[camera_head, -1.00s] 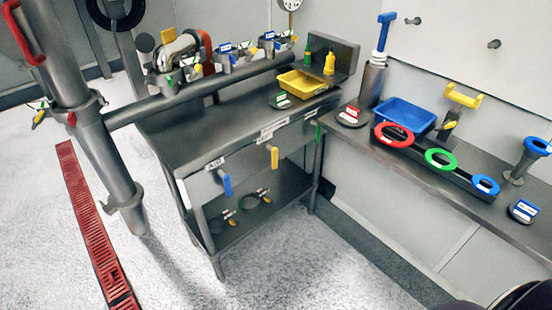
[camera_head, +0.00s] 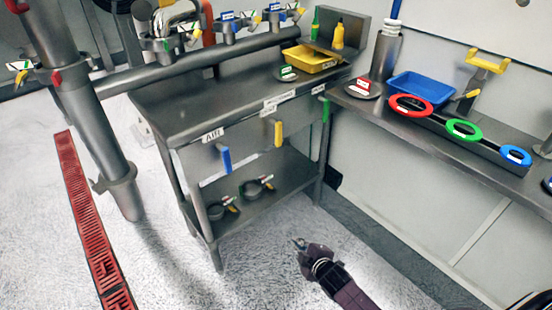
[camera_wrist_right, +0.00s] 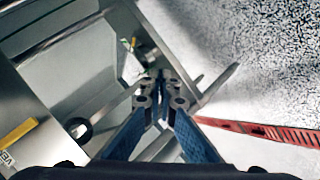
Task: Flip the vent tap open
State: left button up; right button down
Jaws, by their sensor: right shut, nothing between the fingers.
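The vent tap, a yellow lever (camera_head: 278,133), hangs downward on the front of the steel bench, below a white label. It also shows at the left edge of the right wrist view (camera_wrist_right: 18,133), beside a partly cut-off label reading "VE". My right gripper (camera_head: 299,243) is shut and empty, over the floor in front of the bench, apart from and below the lever. Its closed fingers (camera_wrist_right: 165,82) show in the middle of the right wrist view. My left gripper is not in view.
A blue lever (camera_head: 225,158) by the "AIR" label and a green lever (camera_head: 325,110) flank the yellow one. The bench (camera_head: 160,105) has a lower shelf holding clamps. A side counter (camera_head: 430,140) with coloured rings stands right. The floor in front is clear.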

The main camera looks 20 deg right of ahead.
aim_at(276, 146)
pick_arm(q)
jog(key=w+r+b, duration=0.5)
jog(key=b, duration=0.1)
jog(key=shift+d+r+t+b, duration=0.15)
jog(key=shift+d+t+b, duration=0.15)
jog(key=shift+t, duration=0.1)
pick_arm(e)
jog(key=w+a+r+n+t, duration=0.1)
jog(key=w+r+n+t, duration=0.2)
jog(key=r, duration=0.9)
jog(key=w+a+r+n+t+y, duration=0.1)
jog(key=w+r+n+t, duration=0.2)
jog(key=w+r, duration=0.4)
notch_tip(276, 146, up, 6)
jog(key=shift+a+r+n+t+y, duration=0.15)
jog(key=shift+a+n+t+y, duration=0.2)
jog(key=shift+n, duration=0.25)
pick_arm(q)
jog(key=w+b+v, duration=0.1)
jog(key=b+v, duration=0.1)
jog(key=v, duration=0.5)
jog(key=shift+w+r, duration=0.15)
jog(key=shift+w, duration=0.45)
pick_arm(e)
jog(key=shift+w+d, duration=0.45)
jog(key=shift+w, duration=1.45)
jog(key=shift+w+d, duration=0.4)
jog(key=shift+w, duration=1.45)
jog(key=shift+w+d, duration=0.45)
jog(key=shift+w, duration=1.45)
